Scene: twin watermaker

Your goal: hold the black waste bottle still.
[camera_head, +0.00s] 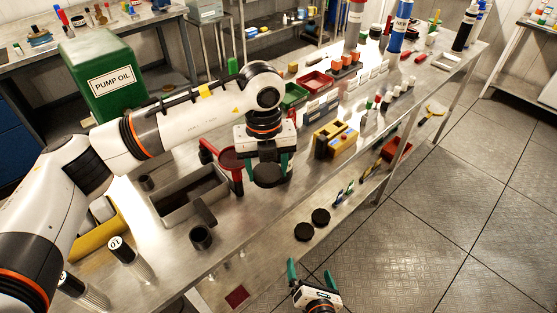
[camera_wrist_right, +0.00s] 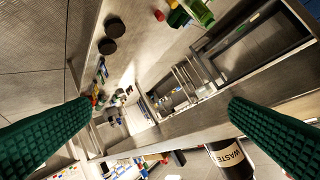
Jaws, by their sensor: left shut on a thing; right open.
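My left gripper (camera_head: 269,172) reaches over the bench from the left, its green fingers shut on a dark round-ended thing (camera_head: 270,177). Its label does not show in the head view, so I cannot be sure from there that it is the waste bottle. The black waste bottle (camera_wrist_right: 231,158), with a pale "WASTE" label, shows at the bottom right of the right wrist view, partly cut off by the frame and near a green finger. My right gripper (camera_head: 310,270) is low in front of the bench, open and empty; its spread fingers also show in the right wrist view (camera_wrist_right: 160,108).
A red bracket (camera_head: 234,164) stands beside the left gripper. A yellow box (camera_head: 335,139) is to the right. Two black discs (camera_head: 320,216) lie on the lower shelf. Floor at right is clear.

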